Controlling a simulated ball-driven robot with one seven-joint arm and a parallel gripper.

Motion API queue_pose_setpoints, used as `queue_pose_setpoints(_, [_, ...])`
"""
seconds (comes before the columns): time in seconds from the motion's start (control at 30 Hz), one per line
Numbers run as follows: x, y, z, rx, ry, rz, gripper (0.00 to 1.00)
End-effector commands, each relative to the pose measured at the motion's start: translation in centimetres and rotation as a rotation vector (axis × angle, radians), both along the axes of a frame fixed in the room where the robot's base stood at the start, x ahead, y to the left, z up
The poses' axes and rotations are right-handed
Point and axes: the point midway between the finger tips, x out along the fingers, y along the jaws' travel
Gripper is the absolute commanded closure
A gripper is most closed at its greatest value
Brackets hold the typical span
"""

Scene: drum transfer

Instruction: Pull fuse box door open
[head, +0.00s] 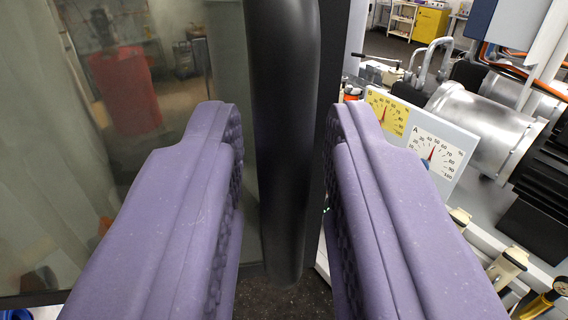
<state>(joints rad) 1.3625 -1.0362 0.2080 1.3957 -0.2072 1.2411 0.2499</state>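My gripper (280,112) shows as two purple padded fingers, open, one on each side of the picture. A thick dark vertical bar (283,130) shows in the gap between the fingers. It looks like a handle beside a greenish glass panel (225,60). A narrow gap shows between the bar and the left finger; contact on the right is hard to tell. Whether the bar lies between the fingertips or just beyond them is unclear. I cannot tell for sure whether this panel is the fuse box door. Its lower part is hidden behind the left finger.
A gauge panel (455,146) with dials A and B stands at the right. Behind it are a silver motor-like cylinder (480,125), orange cables and a blue-grey box (515,22). A yellow cabinet (430,22) stands far back. A red shape (125,90) shows in the glass.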

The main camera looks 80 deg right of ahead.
Motion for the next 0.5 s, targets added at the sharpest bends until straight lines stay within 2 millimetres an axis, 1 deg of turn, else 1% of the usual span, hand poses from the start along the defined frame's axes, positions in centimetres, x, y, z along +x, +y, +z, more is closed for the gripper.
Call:
queue_pose_setpoints(0.3, [0.0, 0.2, 0.0, 0.001, 0.000, 0.000, 0.70])
queue_pose_setpoints(0.37, [-0.1, 0.7, 0.0, -0.001, 0.000, 0.001, 0.70])
queue_pose_setpoints(0.5, [-0.4, 3.2, 0.1, -0.003, 0.000, 0.001, 0.70])
